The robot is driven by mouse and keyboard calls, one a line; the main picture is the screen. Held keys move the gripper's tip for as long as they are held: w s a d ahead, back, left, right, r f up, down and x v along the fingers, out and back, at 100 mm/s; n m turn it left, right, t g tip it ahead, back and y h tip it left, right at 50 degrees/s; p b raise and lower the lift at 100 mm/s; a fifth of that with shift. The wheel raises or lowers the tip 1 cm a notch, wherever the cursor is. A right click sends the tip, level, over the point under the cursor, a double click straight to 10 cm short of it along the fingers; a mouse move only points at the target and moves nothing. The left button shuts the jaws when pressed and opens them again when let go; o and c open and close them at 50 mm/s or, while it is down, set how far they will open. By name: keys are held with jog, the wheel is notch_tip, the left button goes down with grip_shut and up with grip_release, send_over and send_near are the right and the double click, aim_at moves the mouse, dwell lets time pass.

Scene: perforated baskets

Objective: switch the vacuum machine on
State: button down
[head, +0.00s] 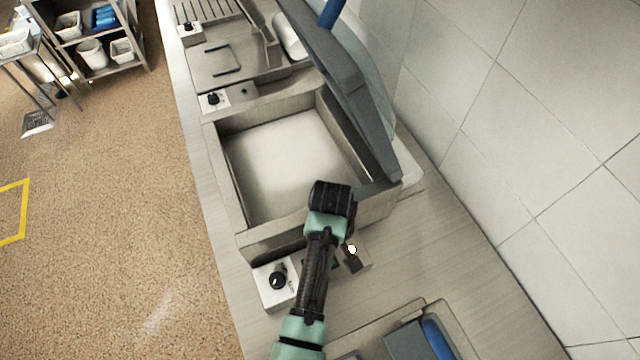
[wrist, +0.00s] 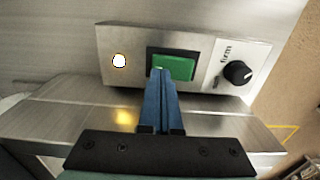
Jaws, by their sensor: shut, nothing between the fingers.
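The vacuum machine (head: 225,190) stands on the counter with its grey lid (head: 345,85) raised and its chamber open. In the wrist view its metal control panel (wrist: 135,42) carries a green switch (wrist: 174,67), a round lamp (wrist: 119,61) glowing white, and a black knob (wrist: 237,72). The knob (head: 278,280) and bright lamp (head: 351,249) also show in the head view, where my arm mostly covers the switch. My gripper (wrist: 160,74) is shut and empty, its blue fingertips at the switch's lower left edge. I cannot tell whether they touch it.
Another similar machine (head: 215,65) stands farther along the counter (head: 215,250). Part of one more unit (head: 400,340) is at the bottom. A tiled wall (head: 540,150) closes the right side. A shelf with bins (head: 125,70) stands top left; the floor (head: 110,200) between is mostly clear.

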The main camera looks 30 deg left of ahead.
notch_tip(320, 180, up, 5)
jog(key=p, duration=0.4)
jog(key=shift+r+p, duration=0.15)
jog(key=shift+p, duration=0.25)
